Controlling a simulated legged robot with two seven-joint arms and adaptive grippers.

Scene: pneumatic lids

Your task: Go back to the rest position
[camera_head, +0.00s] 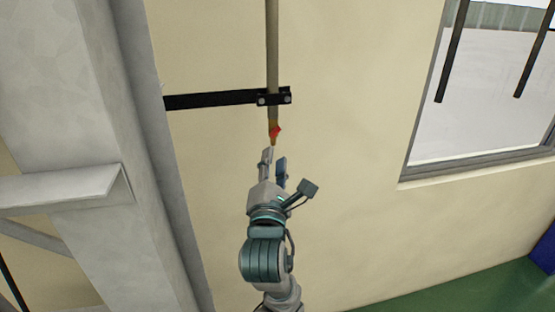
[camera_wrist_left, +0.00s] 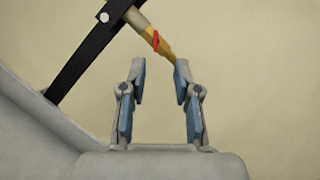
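My left gripper (camera_head: 273,164) reaches up in front of the cream wall, just below the end of a hanging pipe (camera_head: 272,45). Its two fingers are apart, with nothing between them, and they also show in the left wrist view (camera_wrist_left: 160,88). The pipe ends in a brass fitting (camera_wrist_left: 163,45) with a red handle (camera_head: 275,132). In the left wrist view the red handle (camera_wrist_left: 155,40) is beyond the fingertips. The fitting's lower end appears close to the right finger; I cannot tell whether they touch. My right gripper is in neither view.
A black bracket (camera_head: 215,99) holds the pipe to the wall. A grey steel column (camera_head: 85,100) with a jutting beam (camera_head: 60,187) stands left of my arm. A window (camera_head: 485,90) is at the right. The wall between arm and window is clear. Green floor (camera_head: 480,290) shows below.

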